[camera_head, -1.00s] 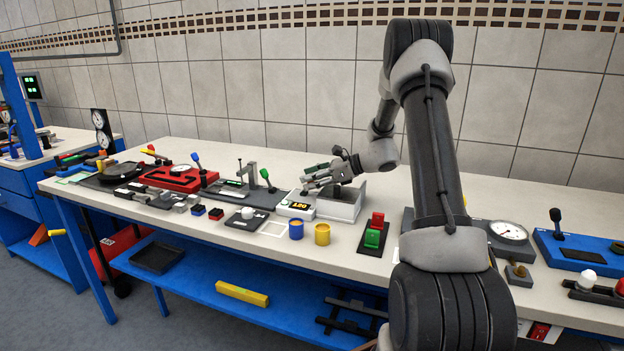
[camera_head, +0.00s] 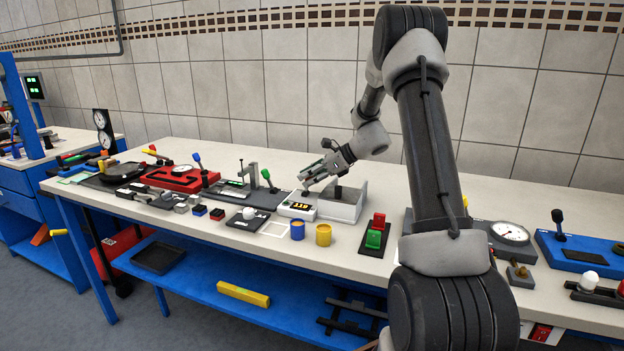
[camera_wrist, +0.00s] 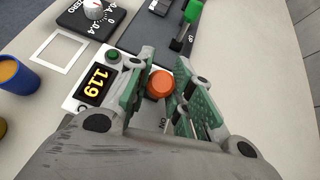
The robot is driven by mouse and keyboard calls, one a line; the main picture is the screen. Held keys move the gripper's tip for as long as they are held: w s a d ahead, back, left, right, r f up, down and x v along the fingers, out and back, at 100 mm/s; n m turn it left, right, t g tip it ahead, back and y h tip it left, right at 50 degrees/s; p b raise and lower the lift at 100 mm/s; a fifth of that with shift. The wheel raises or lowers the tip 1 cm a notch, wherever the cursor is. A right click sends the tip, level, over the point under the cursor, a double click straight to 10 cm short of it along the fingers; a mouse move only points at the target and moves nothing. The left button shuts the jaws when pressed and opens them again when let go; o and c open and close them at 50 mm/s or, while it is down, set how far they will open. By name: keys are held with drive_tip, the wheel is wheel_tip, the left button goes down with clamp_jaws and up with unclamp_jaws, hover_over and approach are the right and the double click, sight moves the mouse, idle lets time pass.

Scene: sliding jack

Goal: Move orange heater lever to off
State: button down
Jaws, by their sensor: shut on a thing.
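The orange heater lever (camera_wrist: 161,84) shows its round knob in the wrist view, between the green-padded fingers of my gripper (camera_wrist: 158,88). My gripper is shut on it. The white heater box (camera_wrist: 84,103) lies under the fingers, with a lit display reading 119 and a green button. Lettering beside the knob is partly hidden by my gripper. In the head view my gripper (camera_head: 308,180) points down and left at the heater box (camera_head: 297,210); the lever is hidden there by the fingers.
A white open-topped box (camera_head: 342,205) stands right beside the heater. A blue cup (camera_head: 297,230) and a yellow cup (camera_head: 323,235) stand in front. A green-handled lever (camera_head: 268,178) rises to the left. A red and green switch block (camera_head: 375,235) lies to the right.

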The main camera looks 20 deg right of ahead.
drive_tip(key=w+a+g+h, duration=0.2)
drive_tip(key=h, duration=0.1)
drive_tip(key=shift+r+g, duration=0.1)
drive_tip(key=shift+g, duration=0.3)
drive_tip(key=shift+w+a+f+g+h, duration=0.15)
drive_tip(key=shift+w+a+g+h, duration=0.15)
drive_tip(key=shift+g+h, duration=0.3)
drive_tip(key=shift+w+a+f+g+h, duration=0.15)
drive_tip(key=shift+w+a+g+h, duration=0.1)
drive_tip(key=shift+g+h, duration=0.3)
drive_tip(key=c, duration=1.3)
unclamp_jaws()
drive_tip(key=shift+o, duration=0.2)
drive_tip(key=v, duration=1.2)
